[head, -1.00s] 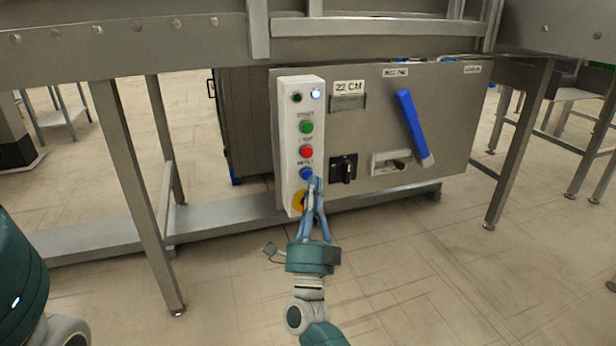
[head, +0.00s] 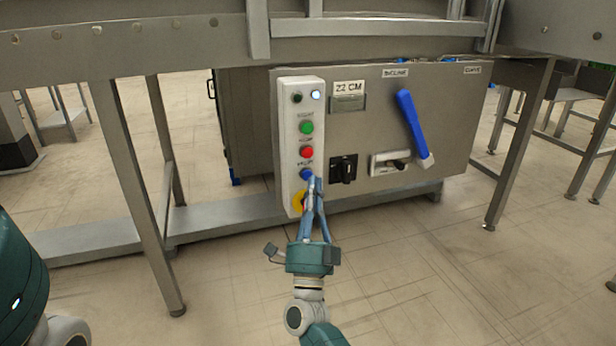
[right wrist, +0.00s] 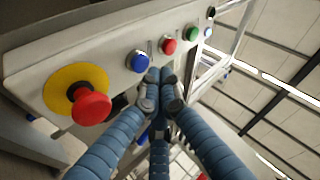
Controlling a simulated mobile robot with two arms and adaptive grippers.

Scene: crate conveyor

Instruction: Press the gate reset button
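The blue button (head: 306,174) is the lowest of three small buttons on the white control box, above the yellow-ringed stop knob. Its label is too blurred to read surely. My right gripper (head: 313,182) has its fingers drawn together, with nothing held. Its fingertips are just to the right of the blue button in the head view and cover part of it. In the right wrist view the blue button (right wrist: 137,62) shows beside the closed fingertips (right wrist: 158,78); I cannot tell whether they touch the panel. My left gripper is out of view.
Above the blue button are a red button (head: 306,151) and a green button (head: 306,127). A lamp (head: 315,94) glows bluish white at the top. The red stop knob (right wrist: 92,106) sits close below. A blue lever (head: 410,122) and black rotary switch (head: 343,168) are to the right.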

